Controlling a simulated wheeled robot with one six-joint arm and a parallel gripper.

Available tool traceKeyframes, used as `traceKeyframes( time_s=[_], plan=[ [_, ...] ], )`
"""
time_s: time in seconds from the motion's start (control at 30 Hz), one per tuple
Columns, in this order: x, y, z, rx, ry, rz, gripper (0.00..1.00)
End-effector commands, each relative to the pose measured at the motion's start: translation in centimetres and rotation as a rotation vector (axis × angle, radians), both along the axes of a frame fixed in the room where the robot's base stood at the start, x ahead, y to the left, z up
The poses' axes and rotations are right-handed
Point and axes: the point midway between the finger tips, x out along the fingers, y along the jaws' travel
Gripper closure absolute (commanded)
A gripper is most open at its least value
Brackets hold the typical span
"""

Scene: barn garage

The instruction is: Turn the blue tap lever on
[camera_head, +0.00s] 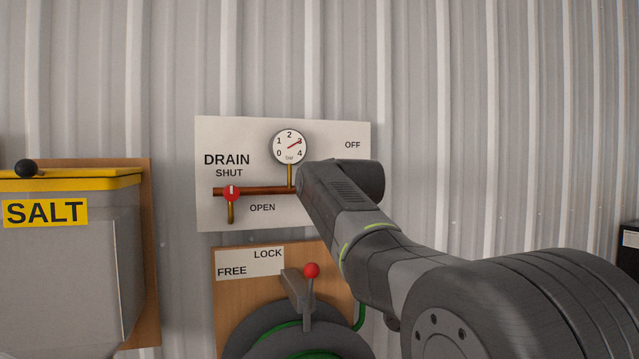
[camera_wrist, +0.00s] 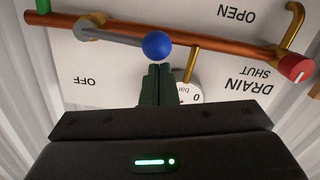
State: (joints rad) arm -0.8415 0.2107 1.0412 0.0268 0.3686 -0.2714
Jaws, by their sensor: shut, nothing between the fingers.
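The blue tap lever shows in the wrist view, which sees the panel upside down. Its grey arm (camera_wrist: 105,35) runs from a pivot on the copper pipe (camera_wrist: 120,27), roughly along the pipe, to a blue ball knob (camera_wrist: 157,45). My gripper (camera_wrist: 158,68) is shut and empty, its fingertips just below the ball in that view. I cannot tell whether they touch it. The OFF label (camera_wrist: 85,81) is to the lower left there. In the head view my arm hides the lever and the gripper; the OFF label (camera_head: 352,145) shows above the arm.
A red drain knob (camera_head: 231,193) and a pressure gauge (camera_head: 289,146) sit on the white panel (camera_head: 213,130). Below are a red-knobbed lever (camera_head: 311,270) and a hose reel (camera_head: 262,335). A salt bin (camera_head: 70,265) stands at the left. Bare corrugated wall (camera_head: 480,120) lies to the right.

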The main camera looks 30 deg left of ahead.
Motion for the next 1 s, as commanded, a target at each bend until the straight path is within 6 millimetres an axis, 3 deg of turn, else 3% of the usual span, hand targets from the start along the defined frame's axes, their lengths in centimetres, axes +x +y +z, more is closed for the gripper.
traceKeyframes(
  time_s=[0.57, 1.0],
  plan=[
    [-0.5, -0.6, -0.1, -0.002, 0.001, 0.000, 1.00],
    [-6.0, -6.8, 0.3, 0.000, -0.003, 0.000, 1.00]
  ],
)
